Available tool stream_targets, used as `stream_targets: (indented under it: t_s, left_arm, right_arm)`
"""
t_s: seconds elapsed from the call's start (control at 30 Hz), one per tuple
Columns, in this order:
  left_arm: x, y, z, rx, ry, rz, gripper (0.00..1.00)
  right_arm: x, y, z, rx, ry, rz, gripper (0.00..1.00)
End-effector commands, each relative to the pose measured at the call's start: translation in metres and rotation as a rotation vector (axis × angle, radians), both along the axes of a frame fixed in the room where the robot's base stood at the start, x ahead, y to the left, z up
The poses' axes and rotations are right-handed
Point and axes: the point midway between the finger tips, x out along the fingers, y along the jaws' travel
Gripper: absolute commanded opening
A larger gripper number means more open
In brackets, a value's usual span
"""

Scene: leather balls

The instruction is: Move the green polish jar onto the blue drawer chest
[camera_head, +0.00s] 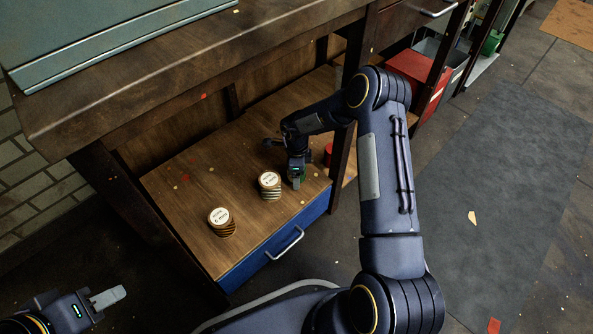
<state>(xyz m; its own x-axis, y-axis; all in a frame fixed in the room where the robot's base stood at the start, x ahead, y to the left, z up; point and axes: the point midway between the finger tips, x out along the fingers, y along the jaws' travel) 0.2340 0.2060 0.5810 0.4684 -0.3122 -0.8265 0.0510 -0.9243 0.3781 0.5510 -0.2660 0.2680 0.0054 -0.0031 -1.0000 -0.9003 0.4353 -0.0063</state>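The blue drawer chest (262,262) stands under the bench, with a brown wooden top and a metal handle on its front. My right gripper (296,181) reaches down to the right end of this top. A small patch of green, likely the green polish jar (304,178), shows beside its fingers; the rest is hidden by the gripper. I cannot tell whether the fingers are shut on it or whether it touches the top. My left gripper (106,299) is at the lower left, away from the chest, with nothing visible in it; its finger gap is unclear.
A red cylinder (328,155) is near the bench leg (346,130). A red box (421,80) is farther right.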

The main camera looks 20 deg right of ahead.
Motion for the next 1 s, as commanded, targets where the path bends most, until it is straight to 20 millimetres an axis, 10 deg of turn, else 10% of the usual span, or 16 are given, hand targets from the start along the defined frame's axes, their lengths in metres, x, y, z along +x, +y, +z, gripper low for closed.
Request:
stream_targets:
  t_s: [0.27,1.0]
  left_arm:
    - [0.000,0.000,0.000,0.000,0.000,0.000,0.36]
    - [0.000,0.000,0.057,0.000,0.000,0.000,0.36]
  right_arm:
    - [0.001,0.000,0.004,-0.001,-0.002,0.001,0.77]
    - [-0.001,0.000,0.122,0.001,0.000,-0.001,0.77]
